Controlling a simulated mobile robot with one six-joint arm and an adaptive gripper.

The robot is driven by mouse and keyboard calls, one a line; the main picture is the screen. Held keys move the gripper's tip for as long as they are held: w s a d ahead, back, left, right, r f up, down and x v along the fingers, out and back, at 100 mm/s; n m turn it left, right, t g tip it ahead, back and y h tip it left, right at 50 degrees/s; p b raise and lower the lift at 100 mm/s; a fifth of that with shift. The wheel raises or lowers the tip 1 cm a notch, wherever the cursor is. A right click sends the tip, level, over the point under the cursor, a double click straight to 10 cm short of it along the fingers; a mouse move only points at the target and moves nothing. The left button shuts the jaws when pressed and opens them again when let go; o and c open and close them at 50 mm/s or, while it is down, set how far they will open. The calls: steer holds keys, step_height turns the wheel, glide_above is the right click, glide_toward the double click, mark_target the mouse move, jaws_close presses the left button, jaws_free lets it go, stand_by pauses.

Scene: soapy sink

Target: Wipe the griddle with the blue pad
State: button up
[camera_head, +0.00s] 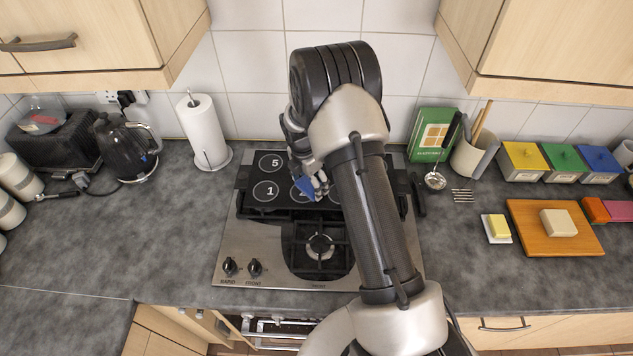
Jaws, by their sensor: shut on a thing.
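The griddle (262,179) is a flat black plate with numbered white circles, lying across the back of the steel cooktop. Circles marked 5 and 1 show clearly on its left part; my arm hides much of its middle and right. My gripper (309,187) is over the middle of the griddle, shut on the blue pad (307,189). Only a small blue piece of the pad shows, low at the plate. I cannot tell whether the pad touches the surface.
The gas burner (321,247) and knobs (243,267) are in front. A paper towel roll (203,135) and kettle (127,147) stand left. A green box (432,134), ladle (435,180), utensil holder (472,157) and cutting board (553,240) are right. The left counter is mostly clear.

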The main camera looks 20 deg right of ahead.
mark_target(283, 188)
steer(key=shift+w+a, duration=0.4)
steer(key=shift+a, duration=0.4)
steer(key=shift+w+a, duration=0.4)
steer(key=shift+a, duration=0.4)
steer(key=shift+w+a, duration=0.4)
steer(key=shift+a, duration=0.4)
steer(key=shift+w+a+b, duration=0.3)
steer(key=shift+w+a, duration=0.1)
steer(key=shift+a, duration=0.4)
steer(key=shift+w+a+b, duration=0.3)
steer(key=shift+w+a, duration=0.05)
steer(key=shift+a, duration=0.4)
steer(key=shift+r+p, duration=1.9)
steer(key=shift+r, duration=1.05)
steer(key=shift+r+p, duration=0.9)
steer(key=shift+r, duration=0.6)
